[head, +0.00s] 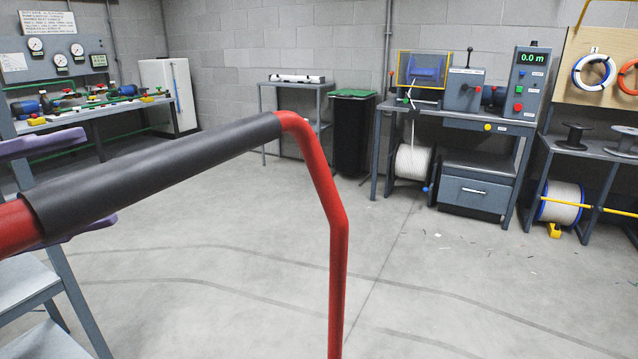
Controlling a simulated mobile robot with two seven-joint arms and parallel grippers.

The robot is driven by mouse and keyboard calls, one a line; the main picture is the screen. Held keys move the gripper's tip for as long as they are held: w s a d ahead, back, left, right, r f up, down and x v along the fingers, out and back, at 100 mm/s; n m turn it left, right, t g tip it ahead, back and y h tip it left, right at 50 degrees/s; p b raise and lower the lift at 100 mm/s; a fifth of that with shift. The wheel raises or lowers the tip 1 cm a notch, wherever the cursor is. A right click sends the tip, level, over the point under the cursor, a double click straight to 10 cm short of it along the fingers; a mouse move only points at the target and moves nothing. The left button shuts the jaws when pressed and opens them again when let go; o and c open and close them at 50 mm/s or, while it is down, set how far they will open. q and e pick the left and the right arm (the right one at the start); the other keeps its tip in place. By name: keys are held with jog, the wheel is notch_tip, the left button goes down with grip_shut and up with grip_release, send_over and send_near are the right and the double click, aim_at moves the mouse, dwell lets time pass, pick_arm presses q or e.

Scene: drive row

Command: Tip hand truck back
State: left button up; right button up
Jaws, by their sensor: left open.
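The hand truck shows as a red tube handle (338,270) close in front of me. It has a black grip sleeve (160,165) on its top bar, which runs from the left edge up to the bend, and the tube drops out at the bottom. The rest of the hand truck is out of view. My left gripper (92,180) is at the left with purple fingers, one above the black grip and one showing below it. It is open, and I cannot tell whether it touches the grip. My right gripper is not in view.
A grey frame with flat steps (25,283) stands at lower left. A gauge workbench (80,115), white cabinet (168,95), small table (295,84), black bin (353,135), machine bench (455,122) and spool rack (590,148) line the walls. The middle floor is clear.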

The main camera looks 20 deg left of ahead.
aim_at(189, 157)
pick_arm(q)
jog(key=p+x, duration=0.2)
jog(key=x, duration=0.7)
jog(key=shift+w+d, duration=0.35)
grip_shut()
dwell(1.0)
